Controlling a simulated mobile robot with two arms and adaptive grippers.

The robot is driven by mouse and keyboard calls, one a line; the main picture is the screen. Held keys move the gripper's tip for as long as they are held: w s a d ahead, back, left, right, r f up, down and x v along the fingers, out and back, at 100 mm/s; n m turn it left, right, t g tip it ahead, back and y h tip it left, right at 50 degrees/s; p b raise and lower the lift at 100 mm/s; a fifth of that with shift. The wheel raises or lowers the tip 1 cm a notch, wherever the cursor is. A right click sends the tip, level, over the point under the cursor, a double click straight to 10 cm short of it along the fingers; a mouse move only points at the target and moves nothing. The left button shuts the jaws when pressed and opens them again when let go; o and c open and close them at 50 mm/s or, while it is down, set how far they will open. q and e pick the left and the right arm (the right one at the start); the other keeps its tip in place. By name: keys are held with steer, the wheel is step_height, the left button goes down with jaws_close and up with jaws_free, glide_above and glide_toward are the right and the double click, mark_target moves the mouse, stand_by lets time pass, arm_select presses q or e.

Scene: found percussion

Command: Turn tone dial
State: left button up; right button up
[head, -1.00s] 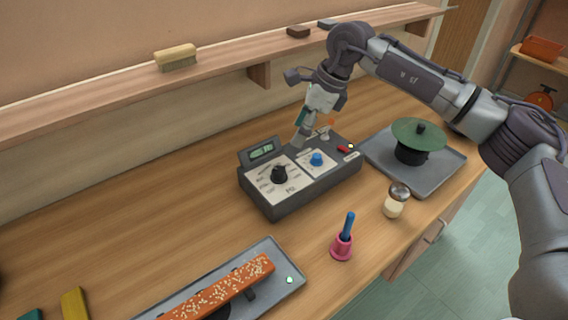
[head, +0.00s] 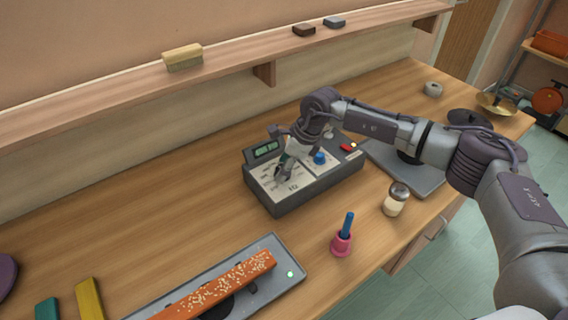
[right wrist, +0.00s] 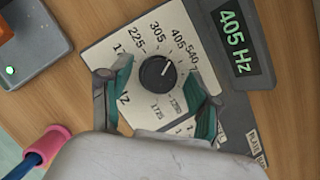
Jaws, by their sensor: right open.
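The grey tone box (head: 318,190) stands on the bench with a lit display, a black tone dial and a blue knob (head: 319,158). In the right wrist view the black tone dial (right wrist: 158,72) sits on a printed scale, its white mark towards 405. The display (right wrist: 238,42) reads 405 Hz. My right gripper (head: 284,170) is over the dial face in the head view and hides most of the dial. Its teal fingers are open, one on each side of the dial, with gaps showing in the right wrist view. My left gripper is out of view.
A tray (head: 262,291) with a speckled orange bar is in front. A shelf (head: 226,62) runs behind. Bench left of the box is clear.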

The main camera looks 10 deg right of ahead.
steer(key=c, duration=1.1)
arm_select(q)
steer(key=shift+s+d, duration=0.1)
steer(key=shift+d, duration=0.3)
arm_select(e)
steer(key=shift+c, duration=0.2)
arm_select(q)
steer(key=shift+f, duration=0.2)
arm_select(e)
steer(key=shift+m, duration=0.3)
steer(key=shift+f+m+t+b, duration=0.1)
steer(key=shift+m+t+b, duration=0.4)
steer(key=shift+m+b, duration=0.55)
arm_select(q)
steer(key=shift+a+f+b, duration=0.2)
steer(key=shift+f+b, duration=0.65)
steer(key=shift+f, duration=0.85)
arm_select(e)
steer(key=shift+s+a+m+t+h, duration=0.1)
steer(key=shift+m+t+h, duration=0.4)
steer(key=shift+m, duration=1.05)
steer(key=shift+r, duration=0.2)
